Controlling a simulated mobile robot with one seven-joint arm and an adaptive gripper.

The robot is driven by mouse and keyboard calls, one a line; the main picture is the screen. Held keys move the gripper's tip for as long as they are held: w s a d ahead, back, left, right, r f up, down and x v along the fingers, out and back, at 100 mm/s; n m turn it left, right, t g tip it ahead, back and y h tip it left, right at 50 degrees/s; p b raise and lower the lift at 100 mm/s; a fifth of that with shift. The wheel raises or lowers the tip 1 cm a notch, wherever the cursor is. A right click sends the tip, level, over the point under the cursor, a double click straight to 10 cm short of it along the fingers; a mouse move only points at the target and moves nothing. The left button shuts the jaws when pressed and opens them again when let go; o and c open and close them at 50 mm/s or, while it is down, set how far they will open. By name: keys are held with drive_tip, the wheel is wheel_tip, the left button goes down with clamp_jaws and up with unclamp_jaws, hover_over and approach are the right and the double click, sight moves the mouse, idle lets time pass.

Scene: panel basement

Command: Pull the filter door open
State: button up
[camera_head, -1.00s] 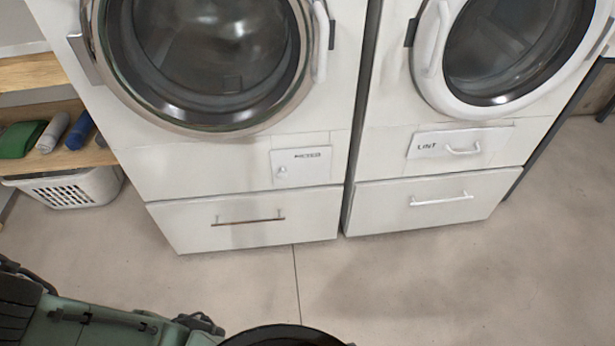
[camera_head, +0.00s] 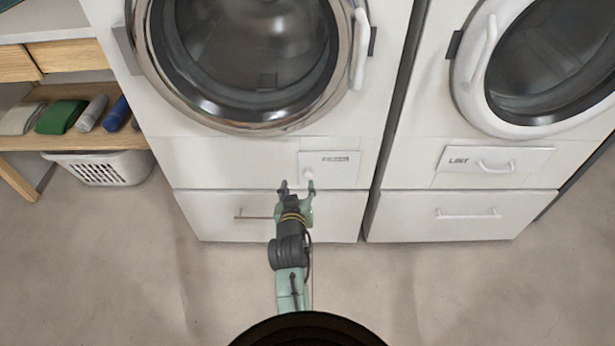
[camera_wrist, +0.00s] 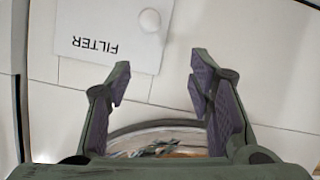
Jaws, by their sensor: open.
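The filter door (camera_head: 343,167) is a small pale panel low on the left machine, flush with its front. Its round white knob (camera_head: 307,174) is near the left edge. In the wrist view the door (camera_wrist: 88,25) is upside down, reading FILTER, with the knob (camera_wrist: 149,20) above the gap between my fingertips. My gripper (camera_head: 298,188) is open and empty in front of the door's lower left part. In the wrist view its two fingers (camera_wrist: 158,80) stand apart, with nothing between them. I see no contact with the knob.
Below is a drawer with a bar handle (camera_head: 253,216). The round washer door (camera_head: 158,92) is above. The right machine has a LINT panel (camera_head: 458,160) and a drawer (camera_head: 405,215). A white basket (camera_head: 100,170) stands under a shelf at left. The floor in front is clear.

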sight(307, 177)
drive_tip(key=shift+g, duration=0.3)
drive_tip(key=w+d+f, duration=0.1)
drive_tip(key=w+f, duration=0.1)
drive_tip(key=w, duration=0.1)
drive_tip(key=w+f, duration=0.2)
drive_tip(key=w, duration=0.1)
drive_tip(key=w+d+f, duration=0.1)
drive_tip(key=w, duration=0.2)
drive_tip(key=shift+w+d+f, duration=0.1)
drive_tip(key=shift+d+f, duration=0.2)
drive_tip(key=shift+f, duration=0.1)
drive_tip(key=shift+c, duration=0.2)
clamp_jaws()
